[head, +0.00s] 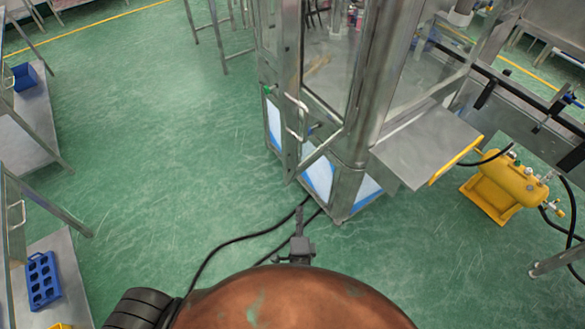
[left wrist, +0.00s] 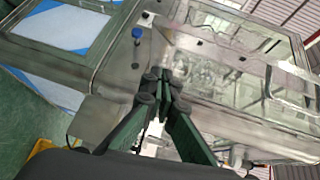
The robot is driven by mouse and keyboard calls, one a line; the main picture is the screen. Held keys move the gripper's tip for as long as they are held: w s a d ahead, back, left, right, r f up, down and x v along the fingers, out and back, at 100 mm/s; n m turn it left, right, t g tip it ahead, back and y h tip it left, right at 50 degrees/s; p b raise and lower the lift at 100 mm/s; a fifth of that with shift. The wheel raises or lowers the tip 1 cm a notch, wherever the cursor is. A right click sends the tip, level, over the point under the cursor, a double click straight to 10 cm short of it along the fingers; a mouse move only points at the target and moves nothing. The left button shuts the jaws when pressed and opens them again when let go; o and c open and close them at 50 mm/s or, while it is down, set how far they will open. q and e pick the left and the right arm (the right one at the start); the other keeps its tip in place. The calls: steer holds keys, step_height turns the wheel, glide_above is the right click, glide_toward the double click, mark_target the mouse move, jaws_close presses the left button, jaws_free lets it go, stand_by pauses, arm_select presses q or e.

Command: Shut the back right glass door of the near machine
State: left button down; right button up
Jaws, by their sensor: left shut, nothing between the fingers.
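The near machine (head: 355,155) is a steel-framed cabinet with glass panels, at the upper middle of the head view. A glass door with a steel frame and a pale handle (head: 297,118) is on its left side. The door's lower rail slants away from the corner post, so it looks ajar. I cannot tell for certain whether it is the back right door. My left gripper (head: 299,222) is shut and empty, low in front of the machine and apart from the handle. In the left wrist view its dark fingers (left wrist: 160,85) meet before the machine's steel frame, which looks tilted.
A steel shelf (head: 425,140) juts from the machine's right side. A yellow tank (head: 508,187) stands on the floor at the right. Black cables (head: 235,240) run across the floor. Benches with blue trays (head: 43,280) line the left. The green floor (head: 150,130) between is clear.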

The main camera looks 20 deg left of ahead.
arm_select(q)
step_height(320, 180, up, 8)
steer(key=t, duration=0.1)
steer(key=p, duration=0.4)
glide_toward(292, 163)
steer(key=w+d, duration=0.2)
steer(key=w, duration=0.1)
steer(key=shift+w+a+f+y+p, duration=0.1)
steer(key=shift+w+a+y+p, duration=0.2)
steer(key=shift+w+a+p, duration=0.6)
steer(key=shift+w+a+f, duration=0.1)
steer(key=shift+w+a, duration=0.3)
steer(key=shift+a, duration=0.35)
arm_select(e)
step_height(292, 163, up, 6)
steer(key=w, duration=0.1)
steer(key=shift+d, duration=0.2)
steer(key=shift+w, duration=0.1)
